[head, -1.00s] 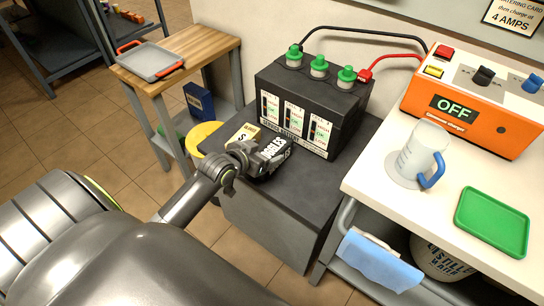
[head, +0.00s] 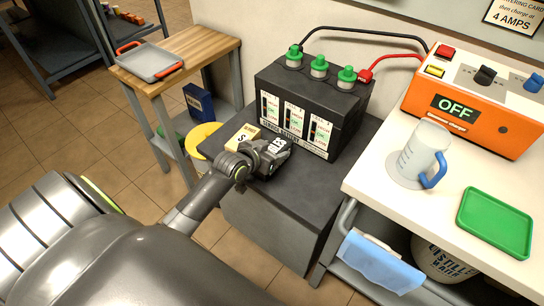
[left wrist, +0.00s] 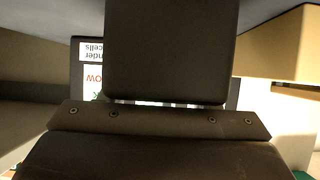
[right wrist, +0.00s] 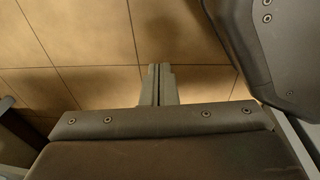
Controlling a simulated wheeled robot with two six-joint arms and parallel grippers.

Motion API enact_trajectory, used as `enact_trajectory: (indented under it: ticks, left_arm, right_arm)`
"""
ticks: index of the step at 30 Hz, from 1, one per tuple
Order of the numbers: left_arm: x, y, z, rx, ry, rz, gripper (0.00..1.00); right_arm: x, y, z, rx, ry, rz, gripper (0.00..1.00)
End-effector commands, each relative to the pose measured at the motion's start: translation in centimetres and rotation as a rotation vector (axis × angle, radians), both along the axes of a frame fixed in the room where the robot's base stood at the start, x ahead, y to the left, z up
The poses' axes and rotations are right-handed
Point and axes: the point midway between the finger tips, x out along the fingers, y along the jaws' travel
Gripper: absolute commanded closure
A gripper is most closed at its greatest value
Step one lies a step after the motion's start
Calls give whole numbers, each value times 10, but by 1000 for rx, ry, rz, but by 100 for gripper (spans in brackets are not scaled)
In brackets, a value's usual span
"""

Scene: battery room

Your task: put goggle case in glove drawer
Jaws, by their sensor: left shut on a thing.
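The dark goggle case (head: 279,146) with white lettering is in my left gripper (head: 268,158), in front of the black battery. My gripper hides part of the case. I cannot tell whether the case touches the cabinet top. In the left wrist view a dark block, which looks like the case (left wrist: 170,50), fills the middle and hides the fingertips. My right gripper (right wrist: 160,85) is over the tiled floor in the right wrist view, its fingers together and empty. I see no open drawer and cannot make out the glove drawer.
The black battery (head: 310,105) stands on the grey cabinet (head: 265,225), close behind the case. A small yellow box (head: 243,137) is just left of it. A white bench (head: 375,170) with a jug (head: 420,150) and green tray (head: 495,222) stands at right.

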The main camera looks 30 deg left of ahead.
Motion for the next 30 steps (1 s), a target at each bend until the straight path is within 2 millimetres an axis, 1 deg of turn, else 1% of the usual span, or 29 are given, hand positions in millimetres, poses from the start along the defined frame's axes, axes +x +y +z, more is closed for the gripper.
enact_trajectory:
  ticks: [1, 2, 3, 8, 10, 14, 17, 21, 25, 30]
  left_arm:
    - [0, 0, 0, 0, 1, 0, 71]
    - [0, 0, 1, 1, -1, 0, 74]
    - [0, 0, 1, 1, -1, 0, 76]
    - [0, 0, 2, 1, -1, 0, 76]
    - [0, 0, 7, 2, -2, -1, 76]
    - [1, 0, 28, 3, -4, -2, 76]
    - [1, 0, 50, 3, -6, -3, 76]
    - [1, 0, 77, 3, -5, -2, 76]
    - [1, 0, 93, 2, -3, -1, 76]
    - [0, 0, 101, 0, -1, -1, 76]
  right_arm:
    - [0, 0, 0, 0, 0, 0, 100]
    - [0, 0, 0, 0, 1, 0, 100]
    - [0, 0, 0, 0, 1, 0, 100]
    - [0, 1, 0, 1, 1, 0, 100]
    - [1, 1, 1, 2, -1, 0, 100]
    - [5, 3, 6, 3, -11, 1, 100]
    - [8, 5, 9, 6, -21, 3, 100]
    - [2, 6, 10, 7, -16, 2, 100]
    - [-5, 6, 10, 8, -7, 1, 100]
    - [-7, 4, 11, 4, -7, 2, 100]
